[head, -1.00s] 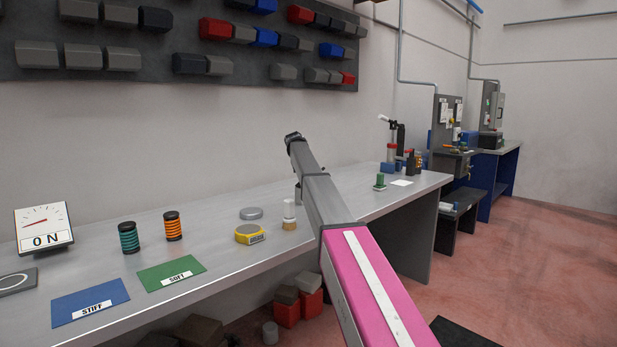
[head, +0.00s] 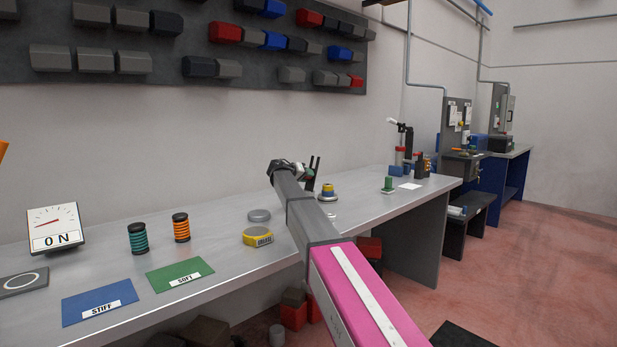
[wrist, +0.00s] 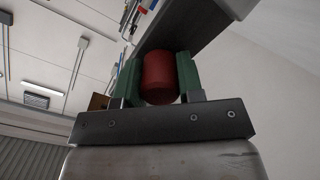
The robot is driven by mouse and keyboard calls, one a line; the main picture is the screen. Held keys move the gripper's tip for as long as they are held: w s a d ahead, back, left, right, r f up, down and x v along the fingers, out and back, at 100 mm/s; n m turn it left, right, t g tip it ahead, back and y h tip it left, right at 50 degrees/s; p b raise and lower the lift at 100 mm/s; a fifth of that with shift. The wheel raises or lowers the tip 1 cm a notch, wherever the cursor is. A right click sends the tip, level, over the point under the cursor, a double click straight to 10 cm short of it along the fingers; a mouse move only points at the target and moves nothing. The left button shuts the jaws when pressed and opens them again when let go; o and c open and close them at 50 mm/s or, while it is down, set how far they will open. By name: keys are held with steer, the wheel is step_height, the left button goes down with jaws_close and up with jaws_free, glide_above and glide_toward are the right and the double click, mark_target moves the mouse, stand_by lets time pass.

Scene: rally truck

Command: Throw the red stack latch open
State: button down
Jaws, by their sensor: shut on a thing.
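My gripper (head: 312,168) is raised above the back of the long bench, its two dark fingers pointing up in the head view. In the wrist view my gripper (wrist: 158,78) has green finger pads closed on both sides of a red cylindrical piece (wrist: 159,76). I cannot tell from these frames whether this piece is the latch's handle or what it joins to. A small stack with yellow and blue parts (head: 327,191) stands on a grey base just right of my gripper. No separate red latch shows clearly in the head view; my arm hides part of the bench.
The grey bench (head: 225,232) carries a yellow hexagonal piece (head: 257,236), a grey disc (head: 259,215), a teal spring (head: 138,238) and an orange spring (head: 181,228). Blue (head: 98,301) and green (head: 180,274) mats lie in front. A bin panel (head: 150,70) hangs behind.

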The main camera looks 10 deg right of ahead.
steer(key=shift+s+a+f+h, duration=0.1)
steer(key=shift+s+a+h, duration=0.1)
steer(key=shift+h, duration=0.1)
steer(key=shift+t, duration=0.3)
steer(key=c, duration=0.8)
jaws_free()
steer(key=shift+o, duration=0.2)
steer(key=v, duration=1)
steer(key=shift+s+a, duration=0.2)
steer(key=shift+a, duration=0.2)
